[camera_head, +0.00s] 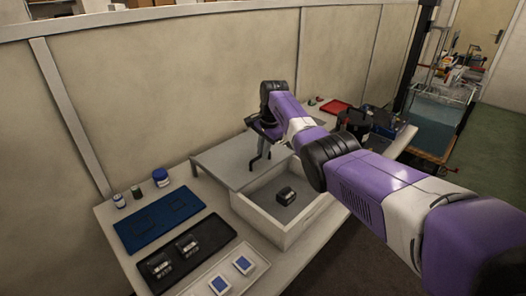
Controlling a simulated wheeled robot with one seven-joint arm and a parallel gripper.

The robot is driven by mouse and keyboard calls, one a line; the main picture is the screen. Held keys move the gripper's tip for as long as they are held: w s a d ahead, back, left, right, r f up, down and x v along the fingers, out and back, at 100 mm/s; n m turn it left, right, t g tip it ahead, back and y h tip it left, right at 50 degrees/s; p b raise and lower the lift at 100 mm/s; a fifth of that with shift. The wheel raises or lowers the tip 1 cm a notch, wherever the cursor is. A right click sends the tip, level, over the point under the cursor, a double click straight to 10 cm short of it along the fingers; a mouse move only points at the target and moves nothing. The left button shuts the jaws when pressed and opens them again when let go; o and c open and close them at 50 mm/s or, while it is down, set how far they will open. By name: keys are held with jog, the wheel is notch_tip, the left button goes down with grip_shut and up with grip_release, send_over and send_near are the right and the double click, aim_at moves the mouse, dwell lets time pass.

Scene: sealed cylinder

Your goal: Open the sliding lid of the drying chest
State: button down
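The drying chest (297,232) is a pale, low box on the table, with its front part uncovered. Inside the opening lies a small black item (286,195) on the grey floor. The flat grey lid (225,161) lies at the back left of the opening, level with the chest's top. My gripper (261,160) points down over the lid's right part, close to the edge of the opening. A small upright greyish part shows between or beside its dark fingers. I cannot tell whether the fingers touch it or how far apart they are.
Small jars (160,177) stand behind. A red tray (334,107) lies at the back right. A wall panel (160,90) borders the table.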

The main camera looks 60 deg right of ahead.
jog(key=c, duration=1.5)
grip_release()
jog(key=shift+o, duration=0.2)
notch_tip(320, 180, up, 8)
jog(key=s, duration=0.1)
jog(key=shift+s+a+f+b, duration=0.15)
jog(key=shift+s+b, duration=0.1)
jog(key=shift+b, duration=0.1)
